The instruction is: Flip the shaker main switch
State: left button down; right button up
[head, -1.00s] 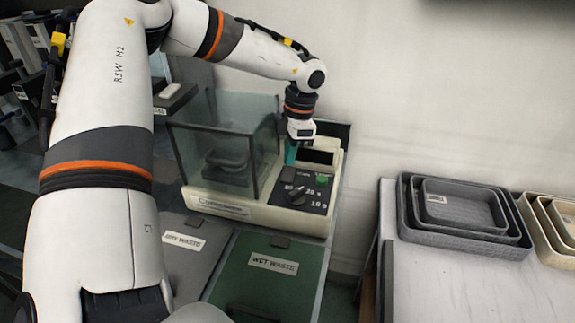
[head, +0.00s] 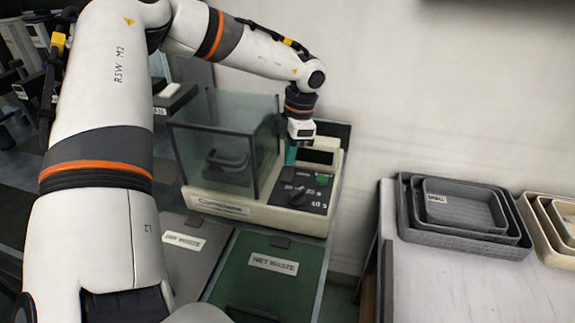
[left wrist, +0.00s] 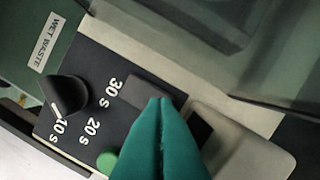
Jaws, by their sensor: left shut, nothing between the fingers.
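The shaker (head: 215,203) is a cream machine with a glass box and a dark control panel. The panel holds a black knob (head: 297,195), a green button (head: 322,180) and time marks. In the left wrist view, a dark grey rocker switch (left wrist: 150,90) lies beside the "30 s" mark, partly covered by my fingertips. My left gripper (left wrist: 161,101) has teal fingers, shut together and empty, with the tips over or against the switch; contact cannot be told. The knob (left wrist: 68,95) points toward "10 s".
The glass box (head: 225,150) stands left of the panel. Two waste bins, one grey (head: 180,260) and one green (head: 265,285), are in front of the shaker. Nested grey trays (head: 460,210) and beige trays (head: 560,225) sit on a white table at the right.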

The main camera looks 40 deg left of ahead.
aim_at(291, 169)
dwell(0.4)
pick_arm(q)
jog(key=shift+f+b, duration=0.95)
dwell(0.3)
jog(key=shift+r, duration=0.15)
jog(key=shift+r+p, duration=1.55)
jog(key=shift+r, duration=1.85)
